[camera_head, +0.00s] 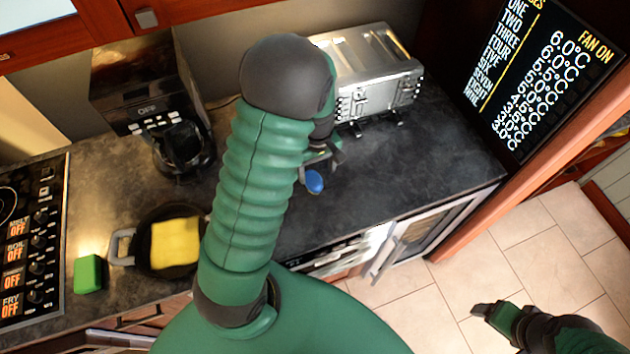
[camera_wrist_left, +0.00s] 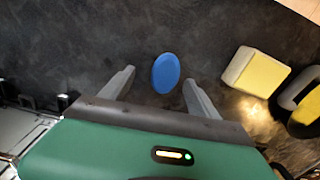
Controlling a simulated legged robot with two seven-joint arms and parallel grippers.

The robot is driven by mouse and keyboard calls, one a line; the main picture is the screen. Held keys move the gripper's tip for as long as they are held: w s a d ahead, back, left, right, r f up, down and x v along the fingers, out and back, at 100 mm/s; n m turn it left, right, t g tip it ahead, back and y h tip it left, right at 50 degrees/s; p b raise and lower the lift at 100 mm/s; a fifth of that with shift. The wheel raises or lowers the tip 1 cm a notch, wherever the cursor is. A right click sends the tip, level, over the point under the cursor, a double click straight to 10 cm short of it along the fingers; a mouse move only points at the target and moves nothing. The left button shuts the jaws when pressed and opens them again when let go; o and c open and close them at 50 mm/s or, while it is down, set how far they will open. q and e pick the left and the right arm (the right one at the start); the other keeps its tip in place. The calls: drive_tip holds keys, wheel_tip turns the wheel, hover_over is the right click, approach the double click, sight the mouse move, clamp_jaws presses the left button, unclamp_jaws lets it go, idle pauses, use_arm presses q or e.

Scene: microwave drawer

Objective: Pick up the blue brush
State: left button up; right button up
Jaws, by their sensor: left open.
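The blue brush (camera_head: 314,182) shows as a small blue oval over the dark counter, just below my left gripper (camera_head: 320,162) in the head view. In the left wrist view the blue brush (camera_wrist_left: 166,73) appears between the two grey fingers of my left gripper (camera_wrist_left: 158,78), with gaps on both sides. The left gripper is open and empty. I cannot tell how high it is above the brush. My green arm hides part of the counter. My right gripper (camera_head: 488,311) is at the lower right, over the floor, away from the brush; its jaw state is unclear.
A metal toaster (camera_head: 370,75) stands behind the gripper. A coffee maker (camera_head: 150,95), a pan (camera_head: 172,270) with a yellow slab, and a green block (camera_head: 88,274) are on the left. A cream-yellow block (camera_wrist_left: 255,72) lies near the brush in the wrist view.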

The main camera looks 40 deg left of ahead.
sight(312, 179)
use_arm(q)
drive_tip(key=f, duration=0.3)
drive_tip(key=s+a+f+p, duration=0.1)
drive_tip(key=f, duration=0.1)
drive_tip(key=shift+w+f, duration=0.15)
drive_tip(key=shift+f, duration=0.25)
drive_tip(key=shift+d+r, duration=0.1)
drive_tip(key=shift+d, duration=0.1)
drive_tip(key=c, duration=0.7)
clamp_jaws()
drive_tip(key=shift+r, duration=0.15)
